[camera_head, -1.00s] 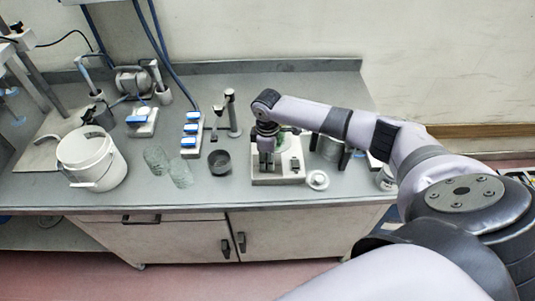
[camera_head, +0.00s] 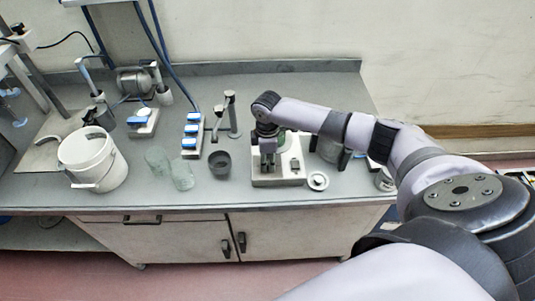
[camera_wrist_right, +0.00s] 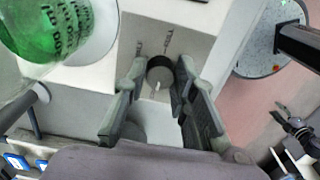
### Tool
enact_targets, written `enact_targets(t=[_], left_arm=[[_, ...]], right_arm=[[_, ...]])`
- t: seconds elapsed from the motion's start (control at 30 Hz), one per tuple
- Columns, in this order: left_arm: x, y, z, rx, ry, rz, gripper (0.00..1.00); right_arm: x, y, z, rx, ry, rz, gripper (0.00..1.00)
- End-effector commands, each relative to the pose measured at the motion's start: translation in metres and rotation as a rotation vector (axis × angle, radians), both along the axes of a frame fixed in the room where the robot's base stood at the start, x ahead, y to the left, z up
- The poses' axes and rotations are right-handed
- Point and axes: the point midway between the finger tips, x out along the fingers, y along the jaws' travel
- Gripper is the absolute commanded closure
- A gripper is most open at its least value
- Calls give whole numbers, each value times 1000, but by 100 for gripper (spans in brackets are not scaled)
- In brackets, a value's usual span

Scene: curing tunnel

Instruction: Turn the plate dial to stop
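The plate unit (camera_head: 291,180) is a pale box on the bench, with its top partly hidden by my right arm. Its dial (camera_wrist_right: 160,73) is a dark round knob with a light pointer mark, beside printed markings, in the right wrist view. My right gripper (camera_wrist_right: 161,77) points down over the unit, one finger on each side of the dial. Narrow gaps seem to show between the fingers and the knob. The same gripper shows over the unit's front in the head view (camera_head: 268,163). My left gripper is out of view.
A green glass vessel (camera_wrist_right: 50,25) with lettering stands close to the gripper. A small white dish (camera_head: 318,181) lies right of the unit, a dark cup (camera_head: 220,164) left of it. A white bucket (camera_head: 92,160) stands further left. The bench front edge is close.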

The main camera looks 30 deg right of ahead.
Motion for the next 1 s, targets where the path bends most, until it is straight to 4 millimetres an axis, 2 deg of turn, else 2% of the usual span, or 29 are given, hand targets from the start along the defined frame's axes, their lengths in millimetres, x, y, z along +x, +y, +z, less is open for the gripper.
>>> enact_targets(t=[0.27,0.53,0.63,0.77,1.0], left_arm=[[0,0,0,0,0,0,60],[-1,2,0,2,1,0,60],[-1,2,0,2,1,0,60],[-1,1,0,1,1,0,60],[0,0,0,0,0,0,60]], right_arm=[[0,0,0,0,0,-1,55],[0,0,1,-1,1,-1,55],[1,0,6,0,-1,-2,55],[1,-1,26,-1,-3,-1,55],[1,-1,78,-1,-4,-1,55]])
